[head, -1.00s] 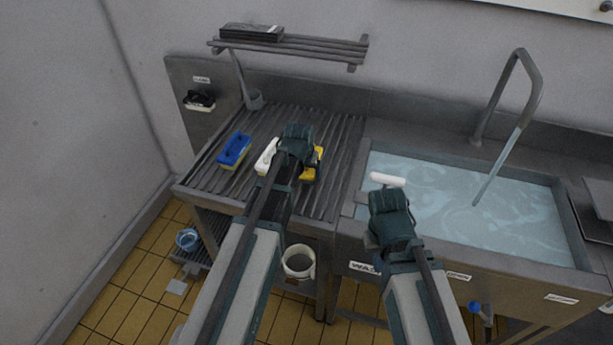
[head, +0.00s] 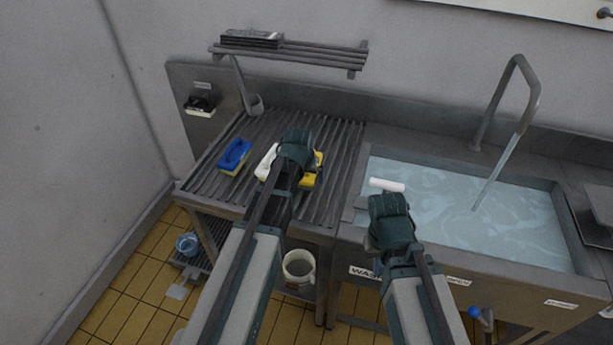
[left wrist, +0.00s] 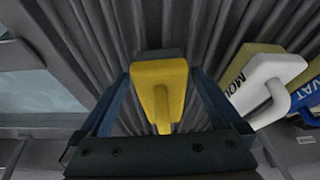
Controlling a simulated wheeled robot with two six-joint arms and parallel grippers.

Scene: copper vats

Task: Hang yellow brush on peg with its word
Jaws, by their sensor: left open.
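The yellow brush (left wrist: 160,90) lies on the ribbed drainboard (head: 336,190), between the two spread fingers of my left gripper (left wrist: 160,76) in the left wrist view. A small label (head: 202,85) is on the left backboard, too small to read, above a dark brush with a pale underside (head: 200,107).
A white brush (left wrist: 262,84) lettered "MOU", partly hidden, and a blue brush (head: 234,154) lie left of the yellow one in the head view. A ladle (head: 246,95) leans by the backboard. A slatted shelf (head: 320,52) is above. The water-filled sink (head: 460,210) is right.

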